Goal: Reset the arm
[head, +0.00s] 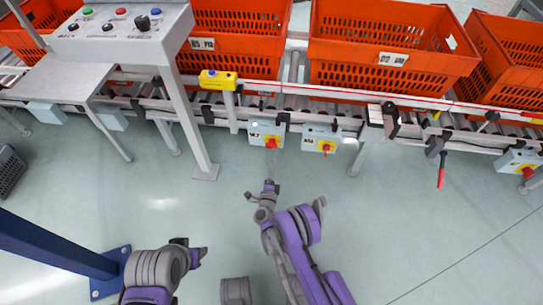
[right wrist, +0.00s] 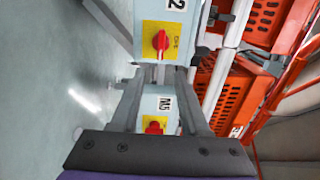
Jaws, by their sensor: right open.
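My right arm, purple and grey, reaches forward at the lower middle of the head view. Its right gripper (head: 271,186) points at the conveyor and is over open floor. In the right wrist view the two fingers (right wrist: 161,75) stand apart with nothing held between them. Beyond them are two pale switch boxes with red knobs on yellow plates, an upper one (right wrist: 180,12) and a lower one (right wrist: 163,103). My left gripper (head: 196,252) is at the lower left of the head view, above the floor; its fingers are too small to read.
A roller conveyor (head: 292,68) with orange totes (head: 390,45) crosses the top. Switch boxes (head: 321,138) hang along its front. A control panel (head: 120,30) stands at upper left, a blue post (head: 55,245) at lower left. The floor (head: 420,220) at right is clear.

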